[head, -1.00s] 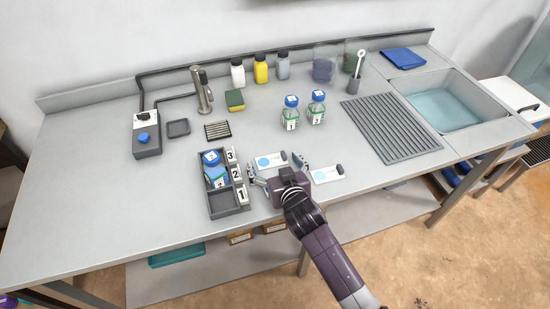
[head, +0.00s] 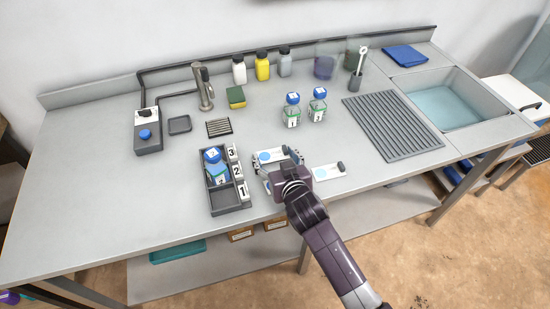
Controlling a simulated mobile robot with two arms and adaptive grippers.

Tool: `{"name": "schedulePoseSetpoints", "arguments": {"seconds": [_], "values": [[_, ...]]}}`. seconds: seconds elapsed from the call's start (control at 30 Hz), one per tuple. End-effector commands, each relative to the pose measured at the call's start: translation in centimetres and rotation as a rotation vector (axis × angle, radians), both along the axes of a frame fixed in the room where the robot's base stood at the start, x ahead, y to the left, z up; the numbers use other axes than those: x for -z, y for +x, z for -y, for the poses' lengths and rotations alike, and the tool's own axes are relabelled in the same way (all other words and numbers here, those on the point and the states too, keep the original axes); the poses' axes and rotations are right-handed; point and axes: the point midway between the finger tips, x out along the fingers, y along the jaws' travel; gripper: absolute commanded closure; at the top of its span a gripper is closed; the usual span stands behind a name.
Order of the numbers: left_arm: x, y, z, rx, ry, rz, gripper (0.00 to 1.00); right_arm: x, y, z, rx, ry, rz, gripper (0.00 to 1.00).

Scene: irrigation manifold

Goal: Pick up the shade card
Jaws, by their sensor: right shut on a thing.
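A white card with a pale blue disc (head: 266,156) lies between the fingers of my right gripper (head: 278,162). I take it for the shade card. The gripper is shut on it at the front middle of the bench, and its body hides part of the card. I cannot tell whether the card is clear of the bench top. A second similar white card (head: 324,173), with a dark piece at its right end, lies just right of the gripper. My left gripper is not in view.
A dark rack (head: 232,210) with numbered tags and blue-capped bottles stands close left of the gripper. Two blue-capped bottles (head: 292,117) (head: 317,112) stand behind it. A ribbed drainer (head: 393,127) and a sink (head: 443,105) are at right.

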Motion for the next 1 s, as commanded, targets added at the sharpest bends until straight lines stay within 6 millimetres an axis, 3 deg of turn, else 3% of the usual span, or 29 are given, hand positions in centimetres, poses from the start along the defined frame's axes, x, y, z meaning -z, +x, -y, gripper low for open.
{"name": "schedulePoseSetpoints", "arguments": {"seconds": [0.17, 0.4, 0.6, 0.8, 1.0], "values": [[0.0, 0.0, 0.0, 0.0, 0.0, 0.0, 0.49, -3.7, 0.1, -0.1, -0.001, 0.003, 0.007, 0.51], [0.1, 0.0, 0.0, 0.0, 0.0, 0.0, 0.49, -10.8, 0.1, -0.1, -0.001, 0.005, 0.009, 0.51], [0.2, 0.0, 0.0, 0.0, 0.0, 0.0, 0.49, -15.6, 0.1, -0.1, -0.001, 0.004, 0.007, 0.51], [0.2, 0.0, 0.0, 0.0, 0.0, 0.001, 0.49, -18.1, 0.1, 0.0, -0.001, 0.001, 0.004, 0.51], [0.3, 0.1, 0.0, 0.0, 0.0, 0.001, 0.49, -18.8, 0.0, 0.0, -0.001, 0.001, 0.001, 0.51]]}}
